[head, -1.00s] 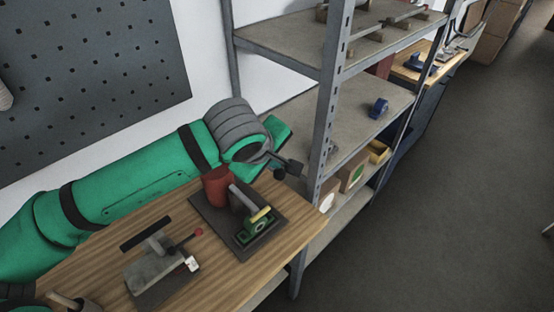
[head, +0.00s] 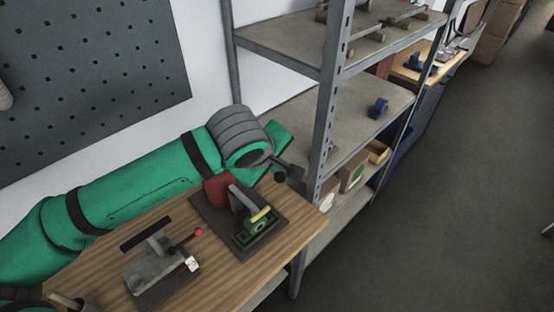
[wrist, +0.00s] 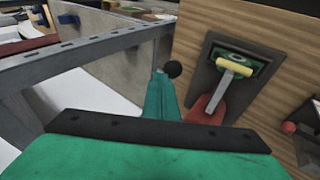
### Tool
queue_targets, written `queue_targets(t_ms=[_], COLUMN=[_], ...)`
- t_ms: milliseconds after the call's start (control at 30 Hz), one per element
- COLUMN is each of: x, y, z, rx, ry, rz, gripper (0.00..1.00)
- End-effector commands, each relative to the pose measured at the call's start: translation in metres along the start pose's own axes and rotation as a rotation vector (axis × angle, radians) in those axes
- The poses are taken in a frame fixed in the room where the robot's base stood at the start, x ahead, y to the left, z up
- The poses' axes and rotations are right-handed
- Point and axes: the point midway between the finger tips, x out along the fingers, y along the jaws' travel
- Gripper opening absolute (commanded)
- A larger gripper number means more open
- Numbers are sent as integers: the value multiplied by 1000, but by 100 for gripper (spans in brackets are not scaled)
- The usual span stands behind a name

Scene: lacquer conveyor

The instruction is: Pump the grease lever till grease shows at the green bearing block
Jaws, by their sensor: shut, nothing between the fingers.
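A red cylinder (head: 217,187) stands on a dark base plate (head: 207,212) on the wooden bench. Beside it, a grey lever (head: 240,199) with a yellow grip (head: 261,215) reaches over a green bearing block (head: 265,224). The wrist view also shows the grey lever (wrist: 225,82), yellow grip (wrist: 234,68), green block (wrist: 243,57) and red cylinder (wrist: 205,111). I cannot tell whether grease shows on the block. My gripper (head: 283,174) is shut and empty, above and behind the plate, apart from the lever; its dark tip shows in the wrist view (wrist: 172,70).
A grey fixture (head: 150,267) with a red-knobbed lever (head: 198,232) stands front left on the bench (head: 222,277). A metal shelf post (head: 328,110) rises close to the right of my gripper. A blue roll (head: 378,108) lies on the shelf. Open floor is at right.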

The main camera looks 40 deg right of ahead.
Motion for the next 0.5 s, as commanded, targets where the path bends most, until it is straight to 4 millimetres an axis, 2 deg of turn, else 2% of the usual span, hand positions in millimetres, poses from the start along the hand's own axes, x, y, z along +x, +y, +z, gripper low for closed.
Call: queue_targets(t_ms=[500], x=[4], y=[-3], z=[3], rx=[1], ry=[-1], rz=[-1], gripper=[0])
